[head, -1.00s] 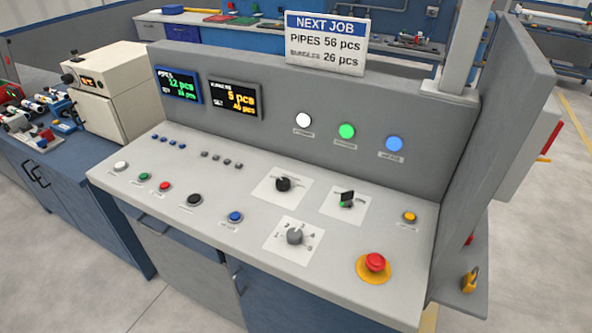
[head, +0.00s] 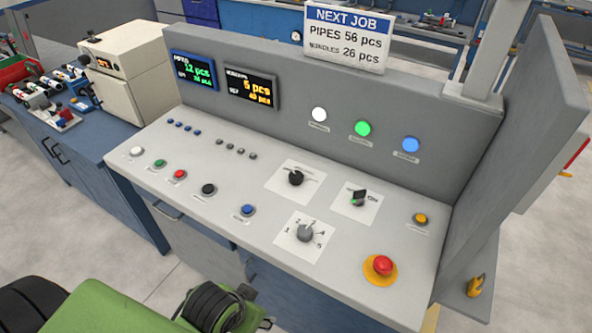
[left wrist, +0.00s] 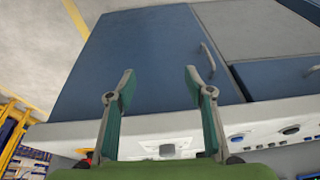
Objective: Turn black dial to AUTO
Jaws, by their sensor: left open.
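The black dial (head: 296,178) sits on a white plate in the upper middle of the sloped control panel (head: 150,185). Its label is too small to read, so its setting cannot be told. My left arm shows green at the bottom left of the head view, in front of the console; its fingers are out of that view. In the left wrist view my left gripper (left wrist: 158,88) is open and empty, with its two fingers apart in front of the blue cabinet front. The black dial cannot be made out there. My right gripper is in neither view.
Near the dial are a grey numbered knob (head: 305,232), a black-and-green switch (head: 358,198) and a red emergency button (head: 382,265). Several push buttons line the left. A grey back wall with displays and a right side wall (head: 515,140) bound the panel. Space above the panel is clear.

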